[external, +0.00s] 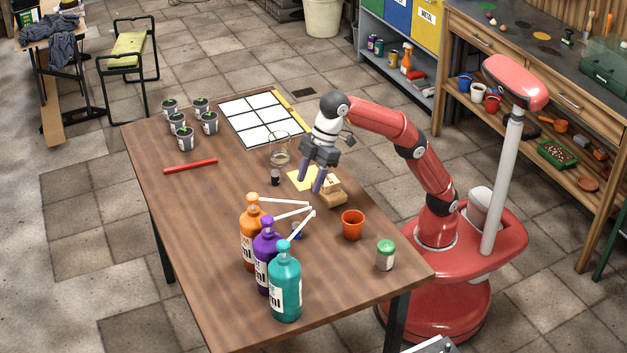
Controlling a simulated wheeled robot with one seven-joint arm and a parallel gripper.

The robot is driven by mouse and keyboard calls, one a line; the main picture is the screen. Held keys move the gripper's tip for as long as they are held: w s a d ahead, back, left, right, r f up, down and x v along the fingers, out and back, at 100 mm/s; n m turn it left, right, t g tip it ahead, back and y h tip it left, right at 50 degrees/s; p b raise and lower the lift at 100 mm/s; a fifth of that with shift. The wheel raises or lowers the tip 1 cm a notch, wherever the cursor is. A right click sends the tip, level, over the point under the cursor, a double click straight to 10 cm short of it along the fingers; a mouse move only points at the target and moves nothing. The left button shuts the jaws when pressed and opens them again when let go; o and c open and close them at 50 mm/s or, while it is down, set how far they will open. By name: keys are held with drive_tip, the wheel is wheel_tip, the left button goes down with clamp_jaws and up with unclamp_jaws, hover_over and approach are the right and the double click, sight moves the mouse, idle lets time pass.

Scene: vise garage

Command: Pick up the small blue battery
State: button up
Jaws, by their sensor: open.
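A small blue object (297,231), perhaps the battery, stands on the wooden table (215,225) beside the pump bottles. The white pump spouts partly hide it, and it is too small to identify surely. My gripper (310,190) is open and points down above the middle of the table, behind the blue object. I see nothing held between the fingers.
Orange (250,245), purple (265,265) and teal (285,290) pump bottles stand at the front. A terracotta pot (352,225), a green-lidded can (386,256), a small dark bottle (275,178) and a glass jar (279,155) stand nearby. The table's left middle is mostly clear.

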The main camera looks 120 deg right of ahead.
drive_tip(key=w+a+f, duration=0.2)
drive_tip(key=w, duration=0.1)
hover_over(298, 223)
drive_tip(key=s, duration=0.3)
drive_tip(key=shift+f, duration=2.35)
drive_tip(key=x, duration=0.5)
drive_tip(key=b+x, duration=0.1)
drive_tip(key=x, duration=0.2)
drive_tip(key=shift+w+d+r, duration=0.1)
drive_tip(key=shift+w+d, duration=0.15)
drive_tip(key=shift+d, duration=0.15)
drive_tip(key=shift+c, duration=0.2)
clamp_jaws()
drive_tip(key=shift+r, duration=0.15)
